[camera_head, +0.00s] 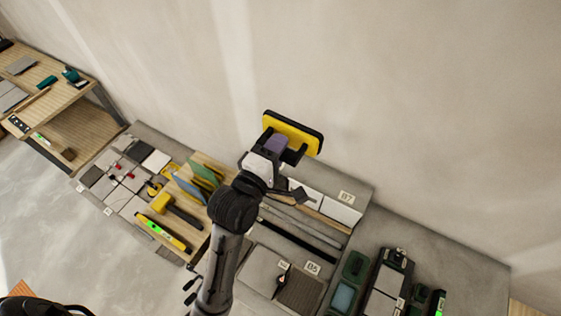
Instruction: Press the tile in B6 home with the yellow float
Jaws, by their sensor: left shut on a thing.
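My left gripper (278,149) is shut on the purple-grey handle of the yellow float (312,140). The float has a yellow body and a dark edge, and is held tilted up above the work area, apart from the tiles. A label near the bottom centre (313,267) seems to read B6, though it is small. Beside it lie a grey tile (262,269) and a dark ribbed patch (301,291). I cannot tell which is the tile in B6 or how high it sits. My right gripper does not show.
A label B7 (347,197) stands by pale tiles behind my arm. A wooden board (196,216) holds a yellow mallet (176,210), a yellow level (163,233) and other floats. Green-framed trays (347,283) lie at the lower right. A wooden bench (75,130) is at far left.

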